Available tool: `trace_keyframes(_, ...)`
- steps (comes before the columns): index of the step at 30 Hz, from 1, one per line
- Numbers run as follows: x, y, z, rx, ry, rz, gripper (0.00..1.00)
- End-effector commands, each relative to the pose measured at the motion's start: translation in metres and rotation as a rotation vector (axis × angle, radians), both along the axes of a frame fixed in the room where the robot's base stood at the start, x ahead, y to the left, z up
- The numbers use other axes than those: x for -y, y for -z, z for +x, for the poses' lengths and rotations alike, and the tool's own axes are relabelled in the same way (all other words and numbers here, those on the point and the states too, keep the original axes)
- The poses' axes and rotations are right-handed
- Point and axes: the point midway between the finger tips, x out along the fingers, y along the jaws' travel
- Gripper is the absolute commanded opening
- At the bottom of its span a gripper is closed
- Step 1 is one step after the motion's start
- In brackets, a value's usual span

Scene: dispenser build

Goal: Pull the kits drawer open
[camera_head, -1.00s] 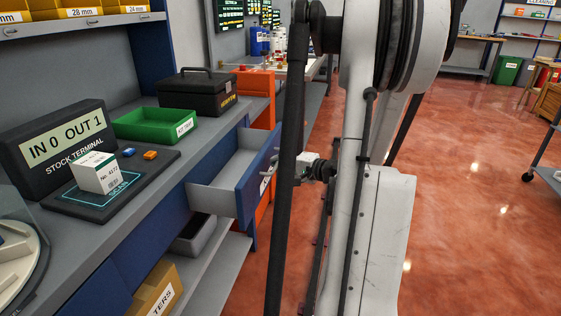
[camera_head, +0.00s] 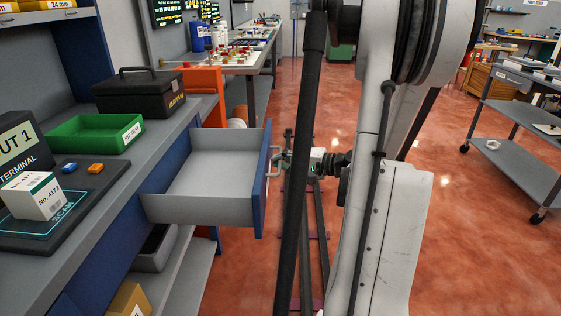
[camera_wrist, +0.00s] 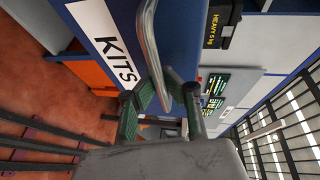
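The kits drawer (camera_head: 208,178) stands well out from the blue bench, its grey inside bare where it shows. Its blue front (camera_head: 262,180) faces my arm. In the wrist view the front carries a white KITS label (camera_wrist: 104,40) and a curved metal handle (camera_wrist: 152,50). My gripper (camera_wrist: 160,92) has its green-padded fingers on either side of the handle bar, closed around it. In the head view my gripper (camera_head: 283,161) is at the handle (camera_head: 274,160), partly hidden by my arm.
The bench top holds a green tray (camera_head: 95,133), a black case (camera_head: 143,92), a white box (camera_head: 33,195) and the stock terminal (camera_head: 22,145). A grey bin (camera_head: 155,250) and a carton (camera_head: 130,300) sit below the drawer. A cart (camera_head: 525,105) stands at the right; the red floor between is clear.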

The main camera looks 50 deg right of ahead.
Motion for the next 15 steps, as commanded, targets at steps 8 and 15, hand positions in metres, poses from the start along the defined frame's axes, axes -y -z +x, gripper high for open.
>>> trace_keyframes(8, -0.0001, -0.0002, 0.0002, 0.0, 0.0, 0.0, 0.28)
trace_keyframes(15, 0.0002, -0.0002, -0.0005, 0.0, 0.0, 0.0, 0.28)
